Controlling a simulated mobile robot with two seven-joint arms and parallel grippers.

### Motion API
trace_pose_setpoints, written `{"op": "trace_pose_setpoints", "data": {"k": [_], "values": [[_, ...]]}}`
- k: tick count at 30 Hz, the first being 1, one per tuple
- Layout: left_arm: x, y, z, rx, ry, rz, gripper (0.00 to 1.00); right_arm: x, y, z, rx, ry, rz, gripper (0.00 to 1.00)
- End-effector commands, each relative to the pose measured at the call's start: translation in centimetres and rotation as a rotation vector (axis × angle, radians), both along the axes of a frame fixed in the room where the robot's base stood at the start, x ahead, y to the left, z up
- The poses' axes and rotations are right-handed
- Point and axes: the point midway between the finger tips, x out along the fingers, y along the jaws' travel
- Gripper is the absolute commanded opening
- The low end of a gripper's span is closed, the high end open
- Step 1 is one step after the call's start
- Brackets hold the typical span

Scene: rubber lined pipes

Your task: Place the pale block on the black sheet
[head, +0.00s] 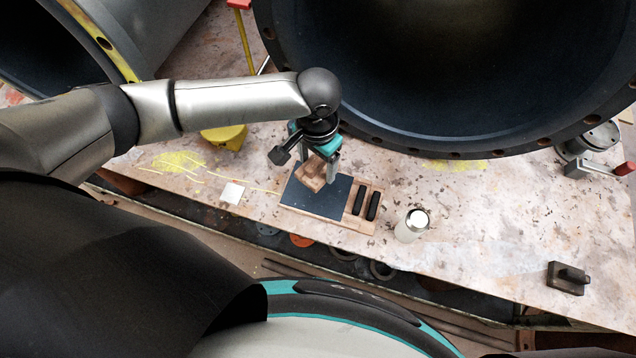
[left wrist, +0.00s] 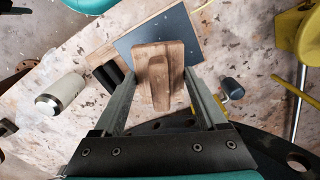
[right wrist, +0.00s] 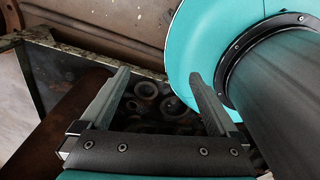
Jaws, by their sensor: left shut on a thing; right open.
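The pale block (head: 311,174) is a light brown wooden piece with a raised grip. In the left wrist view the block (left wrist: 172,51) sits between the fingers of my left gripper (left wrist: 158,78). My left gripper (head: 320,166) is shut on it at the back edge of the black sheet (head: 318,198). The dark sheet (left wrist: 205,30) is flat on a wooden board (head: 350,217), and the block hides part of it. I cannot tell whether the block touches the sheet. My right gripper (right wrist: 158,75) is open and empty, away from the table top.
Two black bars (head: 366,204) lie on the board, right of the sheet. A pale bottle (head: 411,226) stands further right, and a small white square (head: 232,193) lies left. A large dark pipe (head: 450,70) rises behind. A dark handled block (head: 568,278) is at far right.

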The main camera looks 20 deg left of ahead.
Motion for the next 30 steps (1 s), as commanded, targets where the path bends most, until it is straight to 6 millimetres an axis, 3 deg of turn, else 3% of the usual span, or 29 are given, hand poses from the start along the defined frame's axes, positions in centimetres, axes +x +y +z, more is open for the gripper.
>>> {"op": "trace_pose_setpoints", "data": {"k": [1, 4, 13, 19, 24, 30], "values": [[0.0, 0.0, -1.6, 0.000, 0.001, 0.000, 0.00, 0.0, 0.0, -0.8, 0.000, 0.000, 0.000, 0.96], [0.0, -0.1, -3.5, 0.000, 0.000, 0.000, 0.00, 0.0, 0.0, -1.4, 0.000, 0.000, 0.000, 0.96], [0.0, -0.1, -5.7, 0.000, 0.000, -0.001, 0.00, 0.2, -0.1, -2.2, -0.001, -0.004, -0.002, 0.96], [0.0, -0.1, -8.8, 0.000, 0.000, -0.001, 0.00, 0.7, -0.4, -3.5, -0.004, -0.014, -0.005, 0.96], [0.0, -0.1, -9.0, -0.001, -0.002, -0.001, 0.00, 2.1, -1.8, -3.3, -0.020, -0.037, -0.005, 0.96], [0.0, -0.1, -9.2, -0.001, 0.000, 0.000, 0.00, 2.7, -1.9, -3.3, -0.022, -0.045, -0.006, 0.96]]}}
